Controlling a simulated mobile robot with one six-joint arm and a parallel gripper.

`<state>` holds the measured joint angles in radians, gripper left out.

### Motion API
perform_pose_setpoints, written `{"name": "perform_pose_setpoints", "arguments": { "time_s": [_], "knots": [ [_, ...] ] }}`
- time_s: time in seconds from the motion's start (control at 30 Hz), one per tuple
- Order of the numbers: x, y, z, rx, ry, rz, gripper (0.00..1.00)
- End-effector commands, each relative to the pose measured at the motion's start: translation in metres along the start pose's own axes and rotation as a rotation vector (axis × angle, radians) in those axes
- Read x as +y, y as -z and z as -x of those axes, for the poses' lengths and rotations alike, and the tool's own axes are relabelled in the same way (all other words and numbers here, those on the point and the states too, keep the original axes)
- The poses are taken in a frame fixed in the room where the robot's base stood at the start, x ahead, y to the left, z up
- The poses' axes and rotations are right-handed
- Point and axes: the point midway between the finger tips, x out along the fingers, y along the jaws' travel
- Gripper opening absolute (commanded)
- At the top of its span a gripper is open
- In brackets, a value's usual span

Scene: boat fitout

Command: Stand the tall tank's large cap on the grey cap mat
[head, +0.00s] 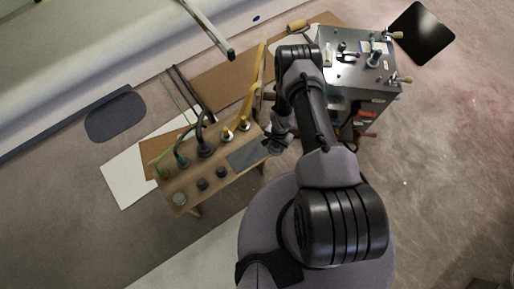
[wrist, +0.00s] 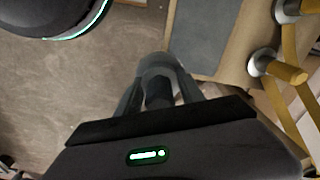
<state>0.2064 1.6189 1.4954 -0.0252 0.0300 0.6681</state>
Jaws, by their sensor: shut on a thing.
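My gripper (head: 276,143) is just past the right end of the wooden bench in the head view. It is shut on a dark grey rounded piece (wrist: 158,92), apparently the large cap, mostly hidden by the fingers. The grey cap mat (head: 247,155) is a flat rectangle at the bench's right end. It also shows in the wrist view (wrist: 200,35), above and right of the fingers, with its visible surface bare. The gripper is beside the mat, near the bench edge. I cannot tell its height above the bench. I cannot tell which fitting is the tall tank.
The wooden bench (head: 158,160) carries several small round caps at its front and upright hose fittings behind. Yellow-handled fittings (wrist: 286,71) stand close to the mat's right in the wrist view. A grey metal cabinet (head: 345,75) with knobs stands right of my arm.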

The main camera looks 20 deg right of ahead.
Motion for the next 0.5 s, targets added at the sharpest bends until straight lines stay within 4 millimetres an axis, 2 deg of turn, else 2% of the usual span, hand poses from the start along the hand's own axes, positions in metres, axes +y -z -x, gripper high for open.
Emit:
{"name": "perform_pose_setpoints", "arguments": {
  "time_s": [0.03, 0.1, 0.2, 0.33, 0.5],
  "knots": [
    [-0.019, -0.004, -0.007, 0.002, 0.002, 0.007, 0.02],
    [-0.041, -0.011, -0.009, 0.002, 0.002, 0.006, 0.01],
    [-0.064, -0.017, -0.010, 0.002, 0.002, 0.004, 0.01],
    [-0.075, -0.021, -0.013, 0.000, 0.000, 0.000, 0.01],
    [-0.075, -0.022, -0.045, -0.001, -0.001, -0.001, 0.01]
  ]
}}
